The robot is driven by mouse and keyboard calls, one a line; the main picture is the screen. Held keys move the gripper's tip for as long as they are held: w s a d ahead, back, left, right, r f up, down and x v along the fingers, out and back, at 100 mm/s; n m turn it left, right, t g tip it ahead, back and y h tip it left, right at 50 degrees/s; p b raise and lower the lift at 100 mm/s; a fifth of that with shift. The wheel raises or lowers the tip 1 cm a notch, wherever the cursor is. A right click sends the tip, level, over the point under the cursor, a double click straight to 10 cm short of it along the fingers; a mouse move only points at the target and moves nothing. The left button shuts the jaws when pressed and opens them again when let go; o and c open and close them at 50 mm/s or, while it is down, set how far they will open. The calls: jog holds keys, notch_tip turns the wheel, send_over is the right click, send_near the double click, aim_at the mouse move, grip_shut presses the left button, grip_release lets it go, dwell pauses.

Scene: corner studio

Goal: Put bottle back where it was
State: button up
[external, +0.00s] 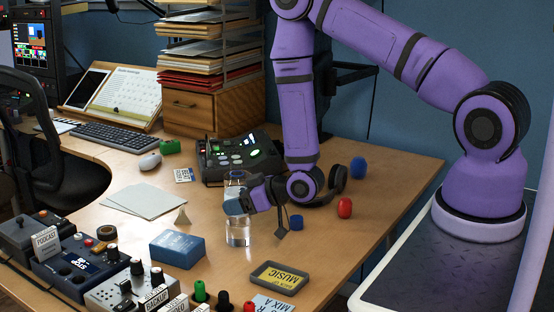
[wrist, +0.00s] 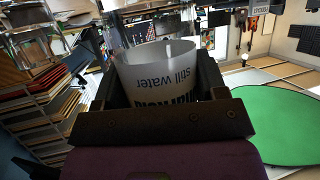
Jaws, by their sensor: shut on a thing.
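The bottle (external: 238,232) is clear with a pale label and stands upright over the middle of the desk in the external view. I cannot tell whether its base touches the desk. My gripper (external: 240,203) is around its upper half from the right and shut on it. In the wrist view, the bottle (wrist: 155,75) sits between the dark jaws of my gripper (wrist: 155,95), with its white label reading "still water" upside down. Part of the bottle is hidden by the jaws.
A blue box (external: 177,249) lies left of the bottle, and a dark "MUSIC" tray (external: 277,278) lies in front. A green-lit device (external: 238,157) stands behind. A red object (external: 345,207) and a blue object (external: 358,167) are to the right. Bare desk (external: 375,225) lies near the right edge.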

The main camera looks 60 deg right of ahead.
jog(key=o, duration=1.1)
